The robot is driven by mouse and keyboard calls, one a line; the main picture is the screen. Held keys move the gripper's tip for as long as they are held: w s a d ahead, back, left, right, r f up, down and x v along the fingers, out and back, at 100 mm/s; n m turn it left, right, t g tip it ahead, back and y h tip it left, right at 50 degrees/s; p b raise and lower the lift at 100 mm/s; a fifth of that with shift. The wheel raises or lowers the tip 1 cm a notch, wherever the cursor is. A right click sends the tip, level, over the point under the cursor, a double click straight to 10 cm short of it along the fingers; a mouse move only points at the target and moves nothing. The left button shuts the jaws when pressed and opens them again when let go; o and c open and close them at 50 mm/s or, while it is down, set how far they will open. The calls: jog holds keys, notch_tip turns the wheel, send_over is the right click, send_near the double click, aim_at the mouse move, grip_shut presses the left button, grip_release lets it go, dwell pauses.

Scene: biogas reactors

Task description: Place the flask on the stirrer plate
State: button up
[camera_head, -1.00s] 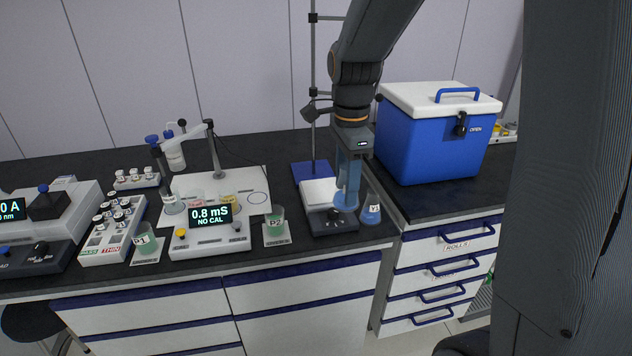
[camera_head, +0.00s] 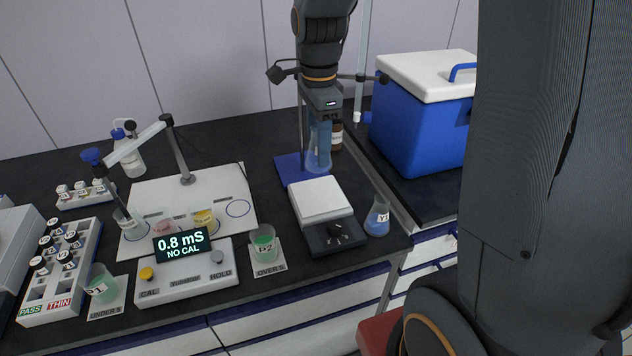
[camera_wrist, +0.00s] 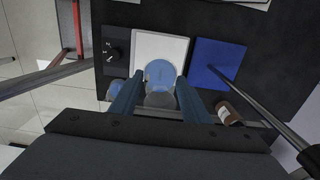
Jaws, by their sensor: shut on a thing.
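My gripper (camera_head: 318,130) points down and is shut on a flask (camera_head: 318,162) with blue liquid. In the wrist view the held flask (camera_wrist: 160,72) sits between the fingers (camera_wrist: 158,96) and overlaps the white plate. The stirrer (camera_head: 334,236) has a white square top plate (camera_head: 320,198) and a dark front with a knob. The plate's top looks bare in the head view. The held flask appears just behind the plate there, above the blue stand base; its exact height is unclear. A second blue flask (camera_head: 378,218), with a label, stands on the bench right of the stirrer.
A blue stand base (camera_head: 284,172) with an upright rod is behind the stirrer. A brown bottle (camera_head: 337,137) stands near the gripper. A blue cooler box (camera_head: 415,125) is at right. The meter (camera_head: 188,275) and green beaker (camera_head: 264,240) are left of the stirrer.

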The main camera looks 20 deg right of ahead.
jog(key=shift+f+p, duration=0.9)
jog(key=shift+f, duration=3.5)
jog(key=shift+f, duration=0.1)
jog(key=o, duration=1.1)
notch_tip(320, 180, up, 12)
jog(key=b, duration=0.2)
jog(key=shift+b, duration=0.4)
